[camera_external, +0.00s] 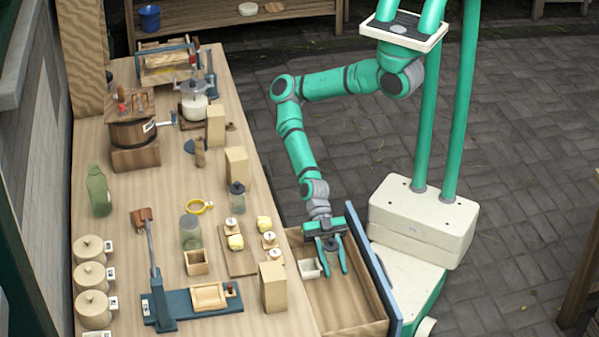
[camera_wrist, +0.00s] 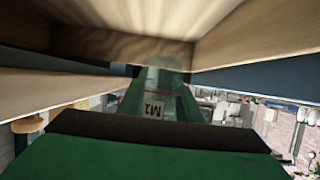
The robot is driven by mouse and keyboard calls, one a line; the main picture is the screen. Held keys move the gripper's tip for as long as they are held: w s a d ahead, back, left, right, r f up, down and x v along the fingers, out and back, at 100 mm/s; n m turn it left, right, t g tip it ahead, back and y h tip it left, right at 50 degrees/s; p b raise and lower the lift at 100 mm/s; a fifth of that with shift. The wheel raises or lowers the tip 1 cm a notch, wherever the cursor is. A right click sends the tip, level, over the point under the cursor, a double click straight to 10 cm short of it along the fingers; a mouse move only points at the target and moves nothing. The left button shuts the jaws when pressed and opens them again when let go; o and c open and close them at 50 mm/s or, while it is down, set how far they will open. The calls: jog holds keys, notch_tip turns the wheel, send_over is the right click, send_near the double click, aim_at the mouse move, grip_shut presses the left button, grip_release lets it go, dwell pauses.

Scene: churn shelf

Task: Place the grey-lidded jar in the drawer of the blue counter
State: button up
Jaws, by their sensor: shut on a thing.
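The blue counter's drawer (camera_external: 350,314) is pulled out, with a blue front (camera_external: 376,268) and a wooden inside. My gripper (camera_external: 332,270) points down into the drawer, its teal fingers apart around something hard to make out. The wrist view shows a see-through greenish thing (camera_wrist: 160,80) with a white "M1" label, held in front of my gripper. It may be the jar; its lid is not clear. Wooden drawer walls (camera_wrist: 75,42) rise close around it. A clear jar with a dark grey lid (camera_external: 237,197) stands on the counter, and another lidded jar (camera_external: 190,232) stands near it.
A wooden block (camera_external: 273,287) stands at the counter edge beside the drawer. A board (camera_external: 238,258) with small lidded pots is close by. The drawer's near end looks clear.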

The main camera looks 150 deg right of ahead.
aim_at(331, 263)
notch_tip(331, 263, down, 10)
jog(key=shift+r, duration=0.15)
dwell(0.4)
jog(key=o, duration=1.1)
jog(key=v, duration=0.3)
jog(key=shift+d, duration=0.1)
notch_tip(331, 263, up, 6)
jog(key=shift+r, duration=0.55)
